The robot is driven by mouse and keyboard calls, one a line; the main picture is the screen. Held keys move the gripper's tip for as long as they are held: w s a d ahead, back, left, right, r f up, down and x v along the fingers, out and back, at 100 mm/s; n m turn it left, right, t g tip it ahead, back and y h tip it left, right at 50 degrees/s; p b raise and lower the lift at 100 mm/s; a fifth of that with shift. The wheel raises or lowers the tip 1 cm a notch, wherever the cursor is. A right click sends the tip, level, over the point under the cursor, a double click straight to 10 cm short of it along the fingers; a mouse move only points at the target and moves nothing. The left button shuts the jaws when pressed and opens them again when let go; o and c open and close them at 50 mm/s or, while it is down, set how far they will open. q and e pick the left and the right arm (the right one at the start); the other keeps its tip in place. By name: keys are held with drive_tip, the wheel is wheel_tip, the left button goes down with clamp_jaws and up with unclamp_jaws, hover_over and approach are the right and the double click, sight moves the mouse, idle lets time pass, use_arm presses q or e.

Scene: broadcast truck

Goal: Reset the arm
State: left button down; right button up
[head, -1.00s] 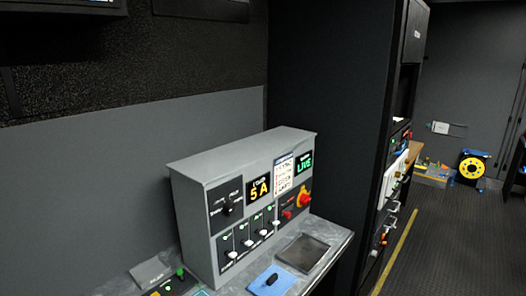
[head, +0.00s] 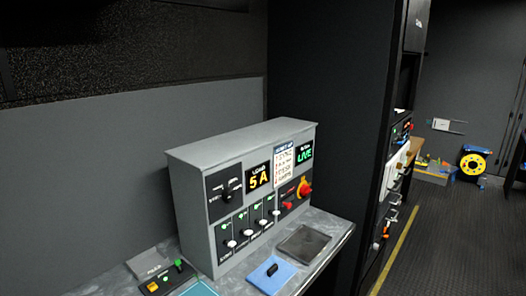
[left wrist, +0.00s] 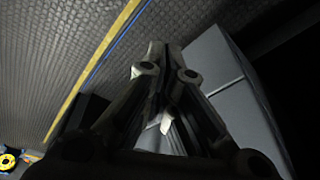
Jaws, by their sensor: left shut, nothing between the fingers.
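My left gripper (left wrist: 160,62) shows only in the left wrist view, with its fingers brought together and nothing between them. It hangs over the floor beside a grey box-like surface (left wrist: 222,75). Neither arm shows in the head view, and my right gripper is in no view. The grey control box (head: 245,200) stands on the counter in the head view. Its displays read "5 A" and a green "LIVE", and it has a black rotary knob, several white-tipped switches and a red and yellow switch.
On the counter lie a dark tray (head: 302,246), a blue pad (head: 271,275) with a black piece on it, and a small button panel (head: 166,278). A dark rack stands right of the counter. The floor (head: 445,235) has a yellow line; a yellow reel (head: 474,163) sits far back.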

use_arm(q)
drive_tip(key=s+a+f+b, duration=0.1)
drive_tip(key=s+f+b, duration=0.1)
drive_tip(key=s+f, duration=0.7)
drive_tip(key=s+a+f+g+b, duration=0.1)
drive_tip(key=s+a+f+b, duration=0.1)
drive_tip(key=s+f, duration=0.7)
wheel_tip(320, 180, down, 7)
drive_tip(key=shift+r+b, duration=0.1)
drive_tip(key=shift+b, duration=0.55)
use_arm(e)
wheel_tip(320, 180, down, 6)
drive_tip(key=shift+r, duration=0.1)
use_arm(q)
drive_tip(key=shift+a, duration=0.1)
